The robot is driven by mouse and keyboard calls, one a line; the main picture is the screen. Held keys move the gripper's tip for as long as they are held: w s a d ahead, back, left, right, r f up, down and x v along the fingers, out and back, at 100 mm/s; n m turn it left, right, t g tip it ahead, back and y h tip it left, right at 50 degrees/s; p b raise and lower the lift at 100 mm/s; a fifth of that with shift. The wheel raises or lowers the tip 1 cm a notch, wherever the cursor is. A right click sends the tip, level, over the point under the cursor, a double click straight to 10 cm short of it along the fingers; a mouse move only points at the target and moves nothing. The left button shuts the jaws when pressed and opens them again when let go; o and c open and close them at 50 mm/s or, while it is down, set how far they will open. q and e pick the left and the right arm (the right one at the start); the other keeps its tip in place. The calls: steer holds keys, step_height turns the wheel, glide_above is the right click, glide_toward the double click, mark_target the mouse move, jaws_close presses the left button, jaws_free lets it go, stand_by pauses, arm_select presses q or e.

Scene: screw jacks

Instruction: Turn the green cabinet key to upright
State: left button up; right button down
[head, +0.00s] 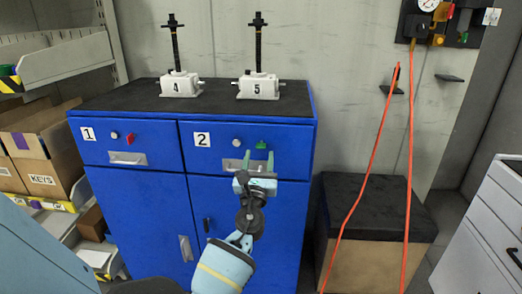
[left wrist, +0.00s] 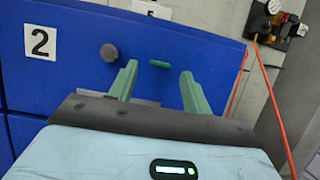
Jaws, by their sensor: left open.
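The small green key (head: 262,145) sits on the front of the right drawer, labelled 2, of the blue cabinet (head: 248,222). In the left wrist view the green key (left wrist: 160,63) looks like a short bar lying sideways, roughly along the drawer's top edge. My left gripper (head: 258,158) is in front of this drawer, just below the key. Its green fingers are apart and empty. In the left wrist view the key shows beyond the gap between the fingertips (left wrist: 158,72), apart from them. My right gripper is not in view.
A grey round knob (head: 236,142) is left of the green key. A red key (head: 130,139) is on drawer 1. Two screw jacks, 4 (head: 180,84) and 5 (head: 258,86), stand on the cabinet top. An orange hose (head: 408,170) hangs at right by a black-topped box (head: 372,205).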

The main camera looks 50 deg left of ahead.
mark_target(261, 148)
arm_select(q)
steer(key=shift+x, duration=1.75)
steer(key=shift+f, duration=0.1)
steer(key=c, duration=1)
